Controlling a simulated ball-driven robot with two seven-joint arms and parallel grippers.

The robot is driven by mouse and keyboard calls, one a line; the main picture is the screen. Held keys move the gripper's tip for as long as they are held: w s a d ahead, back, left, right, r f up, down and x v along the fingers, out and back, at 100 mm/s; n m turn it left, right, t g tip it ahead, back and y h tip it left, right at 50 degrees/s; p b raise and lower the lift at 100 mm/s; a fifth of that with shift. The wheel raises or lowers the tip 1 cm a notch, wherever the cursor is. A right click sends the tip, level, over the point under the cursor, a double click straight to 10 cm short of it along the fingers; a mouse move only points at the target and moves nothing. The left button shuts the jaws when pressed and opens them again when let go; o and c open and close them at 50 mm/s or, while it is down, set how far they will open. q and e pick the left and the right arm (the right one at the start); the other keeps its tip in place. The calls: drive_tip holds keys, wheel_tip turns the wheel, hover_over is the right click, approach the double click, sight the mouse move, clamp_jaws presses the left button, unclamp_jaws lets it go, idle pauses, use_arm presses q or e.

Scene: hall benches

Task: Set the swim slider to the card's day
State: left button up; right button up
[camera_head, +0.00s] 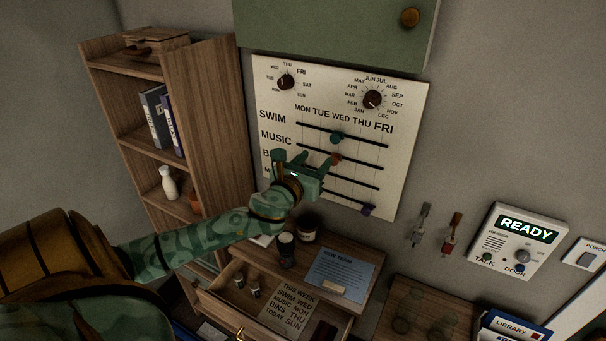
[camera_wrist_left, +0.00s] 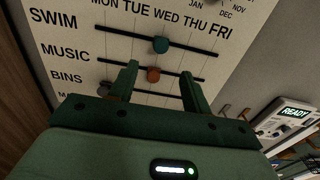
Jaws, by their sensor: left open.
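The teal swim knob (camera_head: 337,138) sits near the middle of the top rail of the white wall panel (camera_head: 405,110), about under WED. It also shows in the left wrist view (camera_wrist_left: 161,45). The orange music knob (camera_head: 335,159) is on the rail below. My left gripper (camera_head: 305,158) is open in front of the panel; in the left wrist view its fingers (camera_wrist_left: 160,68) frame the music knob, below the swim knob. I cannot tell if they touch anything. A card (camera_head: 290,310) in the open drawer reads THIS WEEK, SWIM WED. My right gripper is out of view.
A blue sheet (camera_head: 343,273), partly covered by a small block (camera_head: 334,288), lies on the desk; its small text is unreadable. Dials (camera_head: 372,99) sit above the rails. A READY intercom (camera_head: 518,240) hangs at right, a bookshelf (camera_head: 215,130) at left.

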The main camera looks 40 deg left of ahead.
use_arm(q)
drive_tip(key=v, duration=0.5)
drive_tip(key=shift+s+d, duration=0.1)
drive_tip(key=shift+s, duration=0.2)
drive_tip(key=shift+f, duration=0.1)
